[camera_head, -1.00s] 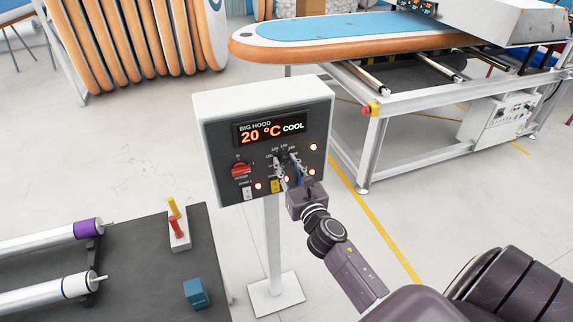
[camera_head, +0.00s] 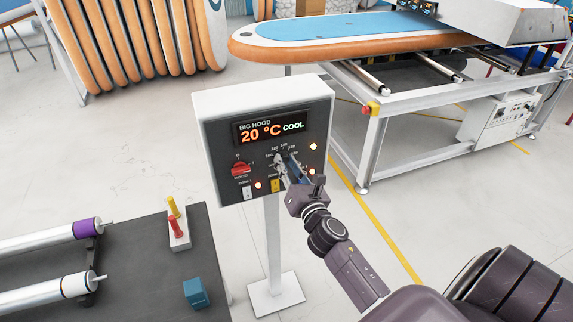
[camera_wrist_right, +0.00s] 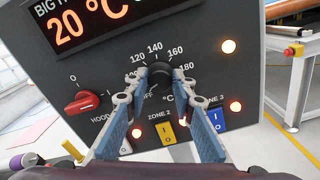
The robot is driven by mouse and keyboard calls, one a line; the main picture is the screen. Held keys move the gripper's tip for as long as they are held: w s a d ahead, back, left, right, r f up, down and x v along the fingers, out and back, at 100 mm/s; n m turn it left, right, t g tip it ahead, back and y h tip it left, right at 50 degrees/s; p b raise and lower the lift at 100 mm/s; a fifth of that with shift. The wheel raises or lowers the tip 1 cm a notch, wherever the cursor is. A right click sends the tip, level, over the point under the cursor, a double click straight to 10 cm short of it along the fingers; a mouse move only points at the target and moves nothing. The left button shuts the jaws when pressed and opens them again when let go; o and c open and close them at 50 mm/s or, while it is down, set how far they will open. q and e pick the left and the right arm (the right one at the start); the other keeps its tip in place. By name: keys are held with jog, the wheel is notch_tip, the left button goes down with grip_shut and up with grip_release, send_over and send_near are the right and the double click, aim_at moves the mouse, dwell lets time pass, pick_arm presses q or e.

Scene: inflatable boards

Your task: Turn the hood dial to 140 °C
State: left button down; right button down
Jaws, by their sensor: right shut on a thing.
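The hood control box (camera_head: 222,125) stands on a post, and its display (camera_head: 270,131) reads "BIG HOOD 20 °C COOL". The black hood dial (camera_wrist_right: 160,77) sits below the display, inside a ring of numbers that includes 120, 140, 160 and 180. My right gripper (camera_head: 286,163) is at the box front. In the right wrist view its two fingers are closed on the sides of the dial. The fingers cover part of the scale, and I cannot tell where the dial points. My left gripper is not in view.
A red rotary switch (camera_wrist_right: 83,102) sits left of the dial, with yellow (camera_wrist_right: 165,133) and blue (camera_wrist_right: 218,119) zone switches below it. A dark table (camera_head: 150,270) with rollers is at the left. A board press frame (camera_head: 375,140) is behind right.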

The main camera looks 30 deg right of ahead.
jog(key=m, duration=0.5)
jog(key=shift+d+m, duration=0.1)
jog(key=shift+m, duration=0.2)
jog(key=m, duration=0.6)
jog(key=shift+f, duration=0.15)
jog(key=m, duration=0.5)
jog(key=shift+f+m, duration=0.1)
jog(key=shift+m, duration=0.3)
jog(key=m+p, duration=0.1)
jog(key=m, duration=0.4)
jog(key=shift+f+m, duration=0.1)
jog(key=shift+m, duration=0.3)
jog(key=c, duration=1.7)
grip_release()
jog(key=shift+o, duration=0.2)
jog(key=shift+s, duration=0.1)
